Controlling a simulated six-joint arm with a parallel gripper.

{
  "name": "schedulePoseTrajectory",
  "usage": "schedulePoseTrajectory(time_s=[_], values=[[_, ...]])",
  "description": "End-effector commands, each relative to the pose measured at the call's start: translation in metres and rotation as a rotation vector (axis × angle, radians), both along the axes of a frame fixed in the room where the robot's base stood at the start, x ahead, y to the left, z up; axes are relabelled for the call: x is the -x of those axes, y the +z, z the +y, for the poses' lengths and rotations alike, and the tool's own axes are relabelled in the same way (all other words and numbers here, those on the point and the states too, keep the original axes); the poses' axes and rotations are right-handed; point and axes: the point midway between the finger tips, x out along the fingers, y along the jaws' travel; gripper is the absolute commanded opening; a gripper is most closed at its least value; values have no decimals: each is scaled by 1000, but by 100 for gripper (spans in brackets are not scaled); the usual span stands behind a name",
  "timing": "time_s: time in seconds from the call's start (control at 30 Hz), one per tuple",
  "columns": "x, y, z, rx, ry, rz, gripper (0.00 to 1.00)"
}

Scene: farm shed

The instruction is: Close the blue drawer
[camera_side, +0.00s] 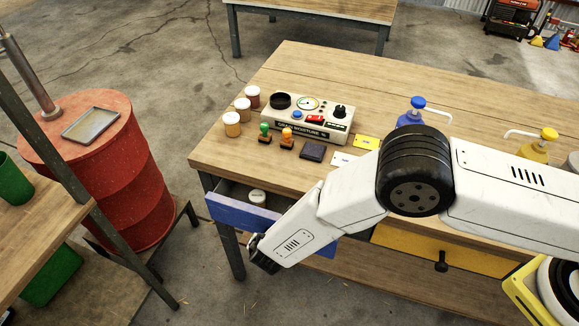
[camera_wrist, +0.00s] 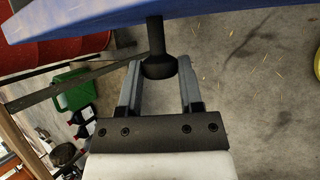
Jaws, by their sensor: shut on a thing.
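The blue drawer (camera_side: 238,212) under the workbench is pulled out, and a small round white-lidded container (camera_side: 257,197) shows inside it. My gripper (camera_side: 258,255) is at the outer face of the drawer, low in front of it. In the wrist view the drawer's blue front (camera_wrist: 90,18) runs across the top. A dark knob (camera_wrist: 158,66) sticks out of it between the two fingers of my gripper (camera_wrist: 158,75), which is shut on the knob. My arm hides the drawer's right part in the side view.
On the wooden workbench (camera_side: 420,78) stand a moisture meter (camera_side: 305,116), several small jars, stamps and pump bottles. A yellow drawer (camera_side: 410,250) sits to the right, apparently shut. A red barrel (camera_side: 110,165) stands left of the bench.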

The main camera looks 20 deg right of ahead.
Motion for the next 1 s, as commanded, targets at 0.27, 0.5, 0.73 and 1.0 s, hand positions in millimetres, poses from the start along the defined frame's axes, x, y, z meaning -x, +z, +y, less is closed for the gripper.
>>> schedulePoseTrajectory(time_s=[0.27,0.5,0.73,1.0], values=[[-11,1,-10,-1,-2,-2,9],[-19,1,-18,0,-1,-2,9],[-27,1,-26,-1,-2,-2,9],[-37,1,-35,-1,-2,-2,9]])
